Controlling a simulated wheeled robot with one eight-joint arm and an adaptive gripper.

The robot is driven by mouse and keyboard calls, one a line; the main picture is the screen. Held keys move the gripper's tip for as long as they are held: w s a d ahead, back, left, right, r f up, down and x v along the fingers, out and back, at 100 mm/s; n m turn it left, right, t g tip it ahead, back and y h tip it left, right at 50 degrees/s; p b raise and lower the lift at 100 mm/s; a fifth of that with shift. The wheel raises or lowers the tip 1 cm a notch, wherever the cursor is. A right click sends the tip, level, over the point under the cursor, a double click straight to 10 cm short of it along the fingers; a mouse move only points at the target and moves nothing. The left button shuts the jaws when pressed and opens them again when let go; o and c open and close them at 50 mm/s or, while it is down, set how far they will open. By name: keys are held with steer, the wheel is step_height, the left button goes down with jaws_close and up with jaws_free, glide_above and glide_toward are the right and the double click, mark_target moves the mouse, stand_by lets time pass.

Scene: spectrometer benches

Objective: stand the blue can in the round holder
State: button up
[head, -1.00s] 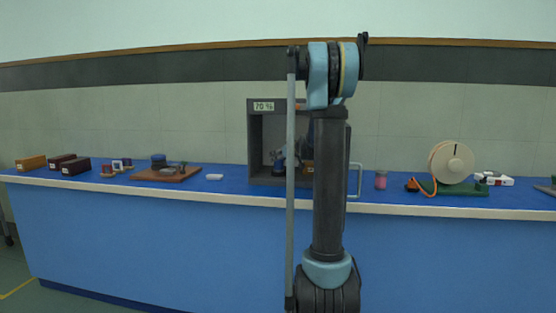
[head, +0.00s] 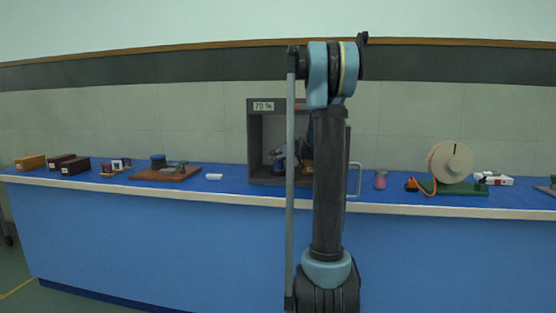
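I cannot make out the blue can for sure. A small dark blue round thing (head: 158,160) stands on a brown board (head: 186,177) on the left part of the bench; it is too small to tell whether it is a can or part of the board's apparatus. No round holder can be told with certainty. My upright arm link covers the right part of an open grey cabinet (head: 254,140). Blue-grey and dark shapes show inside or in front of the cabinet, probably the far end of my arm. My gripper's fingers cannot be made out there.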

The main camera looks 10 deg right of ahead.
steer(key=shift+f, duration=0.6)
steer(key=o, duration=0.9)
steer(key=shift+c, duration=0.2)
steer(key=v, duration=1)
steer(key=shift+s+d, duration=0.2)
steer(key=shift+d, duration=0.1)
stand_by(0.3)
steer(key=shift+a, duration=0.15)
